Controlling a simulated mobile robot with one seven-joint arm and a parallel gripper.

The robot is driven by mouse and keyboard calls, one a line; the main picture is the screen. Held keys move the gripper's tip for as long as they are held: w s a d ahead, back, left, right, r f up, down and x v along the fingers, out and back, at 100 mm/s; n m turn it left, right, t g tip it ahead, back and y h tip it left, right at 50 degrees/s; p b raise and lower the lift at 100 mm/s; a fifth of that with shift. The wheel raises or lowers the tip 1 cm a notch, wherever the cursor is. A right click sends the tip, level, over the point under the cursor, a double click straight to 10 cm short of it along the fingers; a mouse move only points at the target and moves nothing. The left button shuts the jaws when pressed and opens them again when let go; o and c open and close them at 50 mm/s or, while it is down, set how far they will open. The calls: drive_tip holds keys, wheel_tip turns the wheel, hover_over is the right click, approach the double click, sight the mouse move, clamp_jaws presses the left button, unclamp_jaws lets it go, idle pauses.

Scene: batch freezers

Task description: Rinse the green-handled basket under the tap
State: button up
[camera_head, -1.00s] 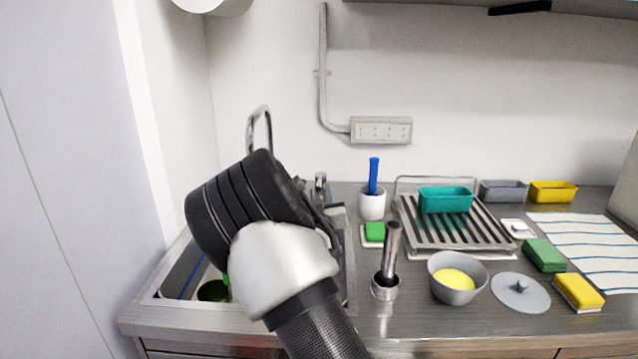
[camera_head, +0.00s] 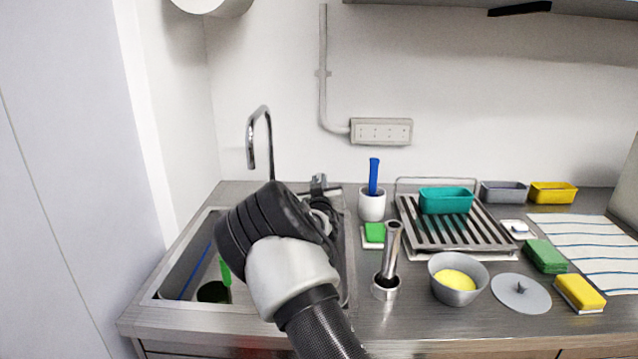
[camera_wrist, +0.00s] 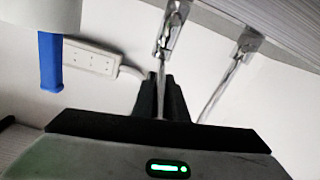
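The green handle (camera_head: 225,272) stands up inside the left part of the sink (camera_head: 180,255), by a dark round shape (camera_head: 212,292); the rest of the basket is hard to make out. The curved chrome tap (camera_head: 260,135) rises behind the sink, and no water shows at its spout. The tap lever (camera_head: 319,182) is to its right. My gripper is mostly hidden behind my arm in the head view, near the lever. In the wrist view my gripper's dark fingers (camera_wrist: 161,80) are close together, with a chrome bar seen between them; whether they touch it is unclear.
A white cup with a blue handle (camera_head: 372,203), a green sponge (camera_head: 374,233), a metal holder (camera_head: 387,284) and a grey bowl (camera_head: 457,290) stand right of the sink. A drying rack (camera_head: 410,238) carries a teal tub (camera_head: 445,200). A wall is close on the left.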

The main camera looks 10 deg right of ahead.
clamp_jaws()
drive_tip(key=shift+d, duration=0.1)
drive_tip(key=shift+s+d+n+y+b, duration=0.1)
drive_tip(key=shift+d+n+y+b, duration=0.45)
drive_tip(key=shift+y, duration=0.4)
drive_tip(key=shift+d+n+y+b, duration=0.3)
drive_tip(key=shift+n+y, duration=0.35)
drive_tip(key=shift+y, duration=0.3)
drive_tip(key=o, duration=0.6)
unclamp_jaws()
drive_tip(key=shift+c, duration=0.2)
